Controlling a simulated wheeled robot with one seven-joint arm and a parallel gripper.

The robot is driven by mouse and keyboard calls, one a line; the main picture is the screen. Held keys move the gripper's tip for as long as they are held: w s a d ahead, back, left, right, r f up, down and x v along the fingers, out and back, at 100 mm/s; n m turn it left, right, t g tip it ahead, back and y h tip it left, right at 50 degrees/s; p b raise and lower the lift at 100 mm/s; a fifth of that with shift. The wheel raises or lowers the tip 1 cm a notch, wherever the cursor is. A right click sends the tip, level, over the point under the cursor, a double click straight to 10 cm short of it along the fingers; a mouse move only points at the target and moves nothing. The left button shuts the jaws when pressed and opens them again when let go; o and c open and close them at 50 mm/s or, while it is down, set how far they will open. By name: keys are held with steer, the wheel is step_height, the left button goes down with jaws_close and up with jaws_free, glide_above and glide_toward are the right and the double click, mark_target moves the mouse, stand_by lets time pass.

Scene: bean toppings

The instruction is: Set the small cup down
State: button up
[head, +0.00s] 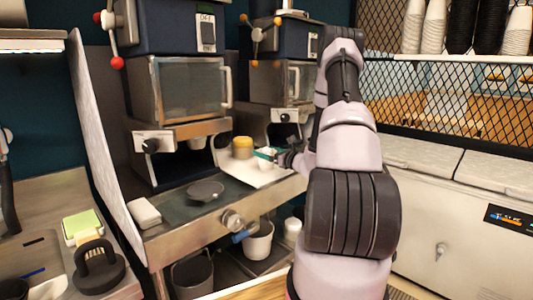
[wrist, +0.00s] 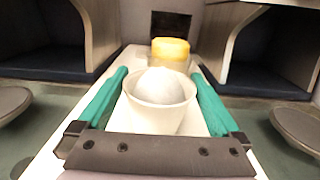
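The small cup (wrist: 155,118) is white and upright, with a rounded white mass inside it. My gripper (wrist: 160,76) has a green finger on each side of the cup, and both fingers appear to touch its sides. In the head view the cup (head: 265,160) and my gripper (head: 272,154) are over the white board (head: 250,178) on the counter, partly hidden by my arm. I cannot tell whether the cup's base touches the board.
A yellow-topped container (wrist: 171,50) stands just beyond the cup; it also shows in the head view (head: 242,147). Dispensing machines (head: 182,90) rise behind the counter. The board is bare near the cup.

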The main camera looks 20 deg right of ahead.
steer(key=v, duration=1.1)
steer(key=shift+s+d+r, duration=0.1)
steer(key=shift+s+r, duration=0.05)
steer(key=shift+s, duration=0.2)
steer(key=s+a+r+n+g+y, duration=0.3)
steer(key=s+a+r+n+g, duration=0.35)
steer(key=a, duration=0.45)
steer(key=s+a+r+n+g+y, duration=0.3)
steer(key=a+r+n+g, duration=0.3)
steer(key=a+n, duration=0.4)
steer(key=s+a+r+n+g+h, duration=0.1)
steer(key=s+a+r+n+h, duration=0.15)
steer(key=s, duration=0.25)
steer(key=s+a+r+n+g+h, duration=0.1)
steer(key=s+a+r+n+h, duration=0.15)
steer(key=s+n, duration=0.2)
steer(key=s+d+r+n+t+h, duration=0.3)
steer(key=s+r+n+t+h, duration=0.1)
steer(key=s+r+h, duration=0.1)
step_height(320, 180, up, 2)
steer(key=shift+s+d+r+t, duration=0.1)
steer(key=shift+s+d+t, duration=0.2)
steer(key=shift+s, duration=0.3)
